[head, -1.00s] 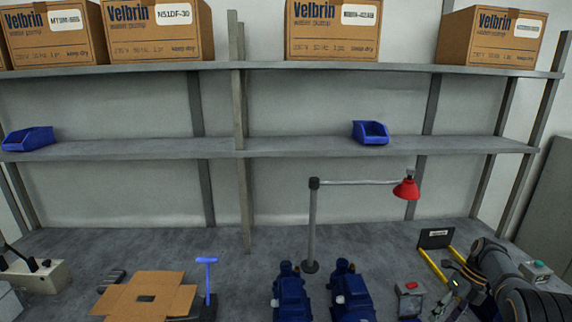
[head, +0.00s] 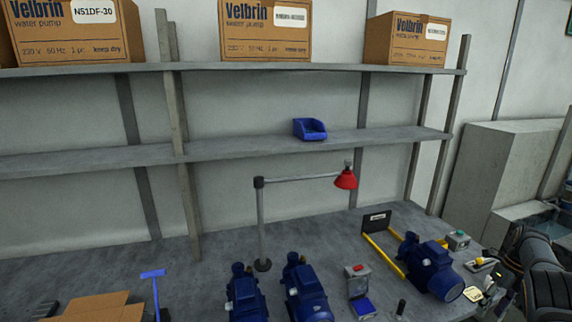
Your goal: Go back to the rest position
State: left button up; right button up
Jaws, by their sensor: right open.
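My right gripper (head: 484,287) is at the lower right of the head view, with my dark arm behind it at the right edge. It is open, and I see nothing between its fingers. It is to the right of a blue pump (head: 428,270) that lies by a yellow-railed fixture (head: 384,256) with a black end plate; the two look apart. My left gripper is not in view.
Two more blue pumps (head: 305,290) (head: 243,296) stand at the bench front. A red lamp (head: 346,179) hangs from a grey post.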

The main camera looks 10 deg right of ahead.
jog(key=s+d+f+n+g+h, duration=0.1)
jog(key=s+d+f+n+h, duration=0.65)
jog(key=n, duration=0.55)
jog(key=s+d+f+n+h, duration=0.55)
jog(key=s+d+n, duration=0.45)
jog(key=n, duration=0.4)
notch_tip(320, 180, down, 5)
jog(key=s+n+t, duration=0.3)
jog(key=n+t, duration=0.1)
jog(key=n, duration=1.1)
jog(key=s+a+f+g+y, duration=0.1)
jog(key=s+a+f+y, duration=0.2)
jog(key=a+f, duration=0.9)
jog(key=s+a+f+y, duration=0.2)
jog(key=s+a+f, duration=0.2)
jog(key=a+f, duration=0.8)
jog(key=s+a+f+m+y, duration=0.1)
jog(key=a+f+y, duration=0.1)
jog(key=a, duration=1.5)
jog(key=s+a+f+m+y, duration=0.1)
jog(key=a+f+y, duration=0.2)
jog(key=a, duration=1.4)
notch_tip(320, 180, down, 2)
jog(key=shift+s+g, duration=0.15)
jog(key=shift+g, duration=0.15)
